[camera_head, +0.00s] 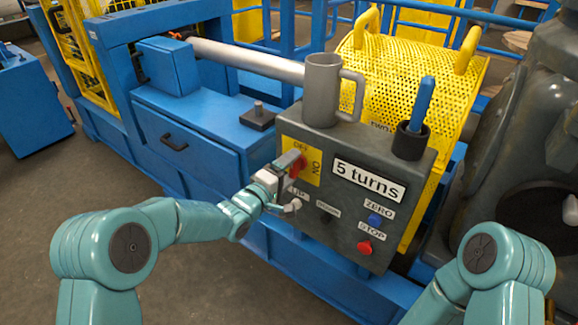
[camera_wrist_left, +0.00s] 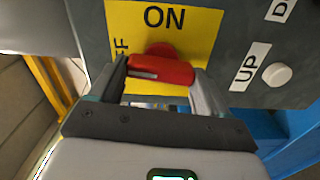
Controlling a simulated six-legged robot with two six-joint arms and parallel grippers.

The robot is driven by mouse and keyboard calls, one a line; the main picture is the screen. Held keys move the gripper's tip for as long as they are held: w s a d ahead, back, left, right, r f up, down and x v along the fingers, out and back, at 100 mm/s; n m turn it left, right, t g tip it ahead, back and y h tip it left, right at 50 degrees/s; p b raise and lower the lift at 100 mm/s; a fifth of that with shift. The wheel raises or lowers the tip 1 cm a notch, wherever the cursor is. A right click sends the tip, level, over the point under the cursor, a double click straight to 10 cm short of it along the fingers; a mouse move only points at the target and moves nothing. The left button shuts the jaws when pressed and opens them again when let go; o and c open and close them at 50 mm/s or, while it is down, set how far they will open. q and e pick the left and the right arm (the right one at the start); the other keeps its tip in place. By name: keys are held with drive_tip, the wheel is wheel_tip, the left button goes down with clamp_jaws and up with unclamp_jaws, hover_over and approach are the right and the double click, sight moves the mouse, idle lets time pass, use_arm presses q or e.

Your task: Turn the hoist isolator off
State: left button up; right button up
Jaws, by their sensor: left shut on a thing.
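The hoist isolator is a red handle (camera_wrist_left: 160,69) on a yellow plate (camera_head: 304,172) marked OFF and ON, on the front of the grey control box (camera_head: 330,215). My left gripper (camera_wrist_left: 160,85) is shut on the red handle, with one finger at each end of it in the left wrist view. In that view the handle lies crosswise below the word ON, and the OFF label is partly hidden at the left. In the head view my left gripper (camera_head: 291,165) partly covers the handle. My right gripper is outside the views; only part of that arm shows.
The box carries a "5 turns" label (camera_head: 368,180), a blue ZERO button (camera_head: 374,219), a red STOP button (camera_head: 364,248) and a white UP button (camera_wrist_left: 277,75). A grey mug (camera_head: 321,92) and a dark cup (camera_head: 410,141) holding a blue tool stand on top.

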use_arm(q)
drive_tip(key=shift+r+n, duration=0.2)
drive_tip(key=shift+n, duration=0.3)
idle(0.3)
drive_tip(key=o, duration=1)
drive_tip(key=shift+w+d+f, duration=0.1)
drive_tip(key=shift+f, duration=0.05)
drive_tip(key=p+v, duration=0.1)
drive_tip(key=v, duration=1.5)
drive_tip(key=shift+p, duration=0.35)
drive_tip(key=shift+f, duration=0.1)
